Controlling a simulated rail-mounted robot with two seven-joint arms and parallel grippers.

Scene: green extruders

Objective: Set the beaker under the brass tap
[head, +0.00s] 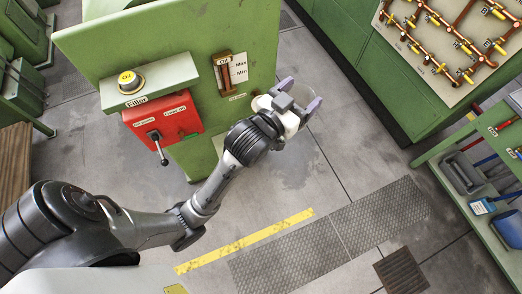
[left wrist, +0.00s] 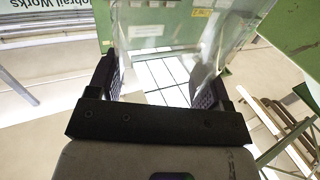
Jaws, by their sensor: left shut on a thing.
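My left gripper (head: 300,95) is at the end of the arm reaching up the middle of the head view, beside the green machine. It is shut on a clear glass beaker (left wrist: 165,45), which fills the space between its dark fingers in the left wrist view. In the head view the see-through beaker is hard to make out between the purple-tipped fingers, above the floor. No single brass tap stands out near the gripper. Brass valves sit on a copper-pipe board (head: 455,55) at the upper right. My right gripper is not in view.
The green machine (head: 200,40) carries a red lever box (head: 180,118), a yellow-capped filler (head: 131,82) and an oil gauge (head: 240,68). A green tool shelf (head: 440,165) stands at right. The floor between, with dark grating (head: 380,215), is clear.

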